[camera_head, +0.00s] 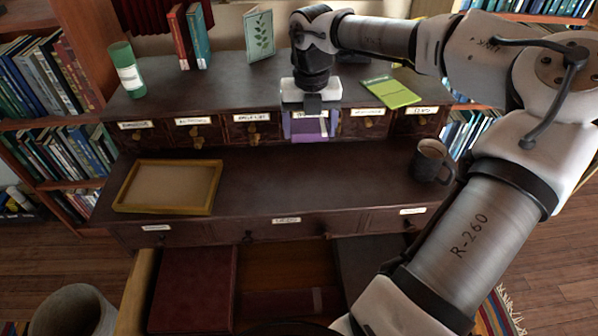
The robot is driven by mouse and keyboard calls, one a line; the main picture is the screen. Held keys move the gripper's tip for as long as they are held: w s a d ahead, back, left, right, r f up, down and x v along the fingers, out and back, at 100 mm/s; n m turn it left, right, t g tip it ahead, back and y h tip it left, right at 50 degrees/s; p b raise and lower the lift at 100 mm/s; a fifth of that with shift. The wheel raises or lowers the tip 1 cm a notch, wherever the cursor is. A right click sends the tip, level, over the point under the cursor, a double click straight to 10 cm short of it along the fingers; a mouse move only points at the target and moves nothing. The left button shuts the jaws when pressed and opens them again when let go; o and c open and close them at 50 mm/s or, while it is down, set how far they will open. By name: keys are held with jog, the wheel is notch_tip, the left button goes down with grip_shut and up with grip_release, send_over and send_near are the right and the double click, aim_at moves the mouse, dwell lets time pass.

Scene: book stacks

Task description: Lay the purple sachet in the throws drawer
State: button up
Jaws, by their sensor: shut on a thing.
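My gripper (311,113) points down in front of the row of small drawers at the back of the desk. It is shut on the purple sachet (309,128), which hangs below the jaws and is partly covered by them. The sachet hides most of the small drawer front behind it. I cannot tell whether it touches that front. The small drawers, such as the one labelled at left of my gripper (257,130), have white labels and brass-coloured pulls. Wider drawers (286,228) run along the desk's front edge. I cannot make out which label reads throws.
A yellow-rimmed tray (124,192) lies on the desk at left, a dark mug (427,165) stands at right. On the upper shelf are a green bottle (127,72), upright books (190,38), a leafy card (259,36) and a green pad (391,92). The middle desktop is clear.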

aim_at(307, 187)
notch_tip(307, 187, down, 16)
jog(key=shift+f+p, duration=0.1)
jog(key=shift+p, duration=0.7)
jog(key=shift+f+b, duration=0.3)
jog(key=shift+f, duration=0.15)
jog(key=o, duration=1)
jog(key=shift+r, duration=0.1)
jog(key=shift+o, duration=0.2)
jog(key=shift+r, duration=0.15)
